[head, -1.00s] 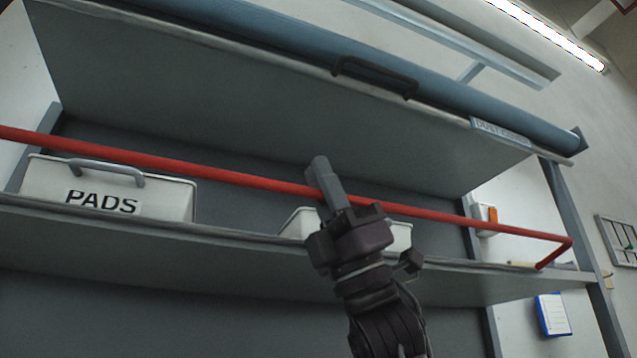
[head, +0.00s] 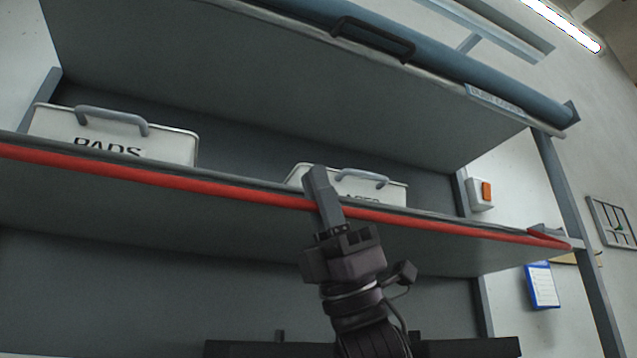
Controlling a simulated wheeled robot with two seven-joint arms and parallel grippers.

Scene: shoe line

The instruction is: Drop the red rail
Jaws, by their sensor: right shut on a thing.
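The red rail (head: 200,184) is a long thin bar that runs across the front of the grey shelf (head: 240,235), level with its front edge. Its left end leaves the picture, and at the right it bends back to the shelf's right end post. My right gripper (head: 318,187) comes up from below and is shut on the red rail a little right of the picture's middle. The finger partly hides the rail there. My left gripper is not in view.
Behind the rail, a white PADS bin (head: 165,146) stands at left and a second white bin (head: 388,190) at centre. A rolled blue cover (head: 480,68) with a black handle (head: 372,38) lies along the upper shelf. A blue clipboard (head: 541,285) hangs at right.

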